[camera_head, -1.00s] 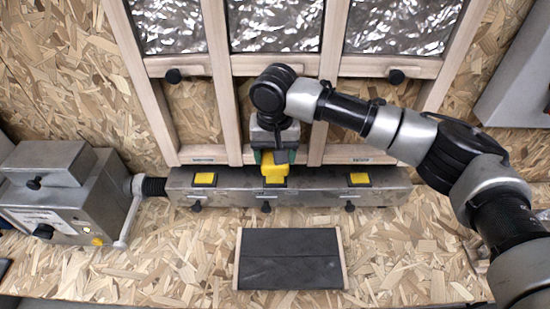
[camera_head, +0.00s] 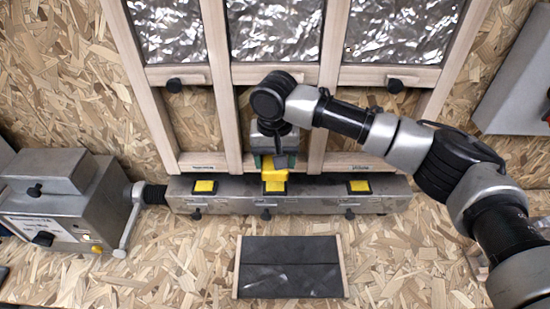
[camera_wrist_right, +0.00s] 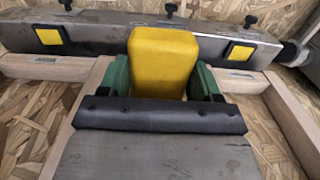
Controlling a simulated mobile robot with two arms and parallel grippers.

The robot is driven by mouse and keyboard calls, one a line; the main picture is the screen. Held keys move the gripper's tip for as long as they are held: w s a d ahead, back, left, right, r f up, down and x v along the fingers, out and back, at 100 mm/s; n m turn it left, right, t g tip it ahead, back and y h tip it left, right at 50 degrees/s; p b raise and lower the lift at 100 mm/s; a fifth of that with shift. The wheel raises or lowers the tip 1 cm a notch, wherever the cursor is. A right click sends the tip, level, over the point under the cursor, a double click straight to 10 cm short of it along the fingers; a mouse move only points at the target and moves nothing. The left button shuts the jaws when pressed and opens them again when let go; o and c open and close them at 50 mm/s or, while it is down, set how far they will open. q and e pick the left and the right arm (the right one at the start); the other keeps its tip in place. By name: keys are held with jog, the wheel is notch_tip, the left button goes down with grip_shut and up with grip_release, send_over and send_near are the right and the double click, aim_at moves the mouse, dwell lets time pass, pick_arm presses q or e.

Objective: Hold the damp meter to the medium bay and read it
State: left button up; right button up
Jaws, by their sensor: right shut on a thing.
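The damp meter, a yellow block (camera_head: 272,174), is held in my right gripper (camera_head: 273,163). In the right wrist view the yellow block (camera_wrist_right: 163,60) sits between the two green finger pads of my right gripper (camera_wrist_right: 162,80). In the head view it is low in front of the middle bay (camera_head: 274,118), just above the metal rail's middle yellow pad (camera_head: 275,187). I cannot tell whether it touches the rail or bay. Which bay is the medium one is not readable; small labels on the bottom timber are too small. No meter reading is visible. My left gripper is out of view.
The grey metal rail (camera_head: 320,199) has yellow pads and dark knobs. Wooden studs (camera_head: 226,118) divide the bays, with foil panels (camera_head: 275,35) above. A grey box with a lever (camera_head: 70,198) stands left. A dark panel (camera_head: 290,266) lies in front, with clear board around it.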

jog(key=shift+w+r+p, duration=0.1)
jog(key=shift+p, duration=0.55)
dwell(0.8)
jog(key=shift+s+r+p, duration=0.1)
jog(key=shift+s+p, duration=0.1)
jog(key=shift+p, duration=0.15)
jog(key=s+p, duration=0.8)
jog(key=s, duration=0.1)
jog(key=shift+s+f, duration=0.2)
jog(key=shift+s, duration=0.15)
dwell(0.4)
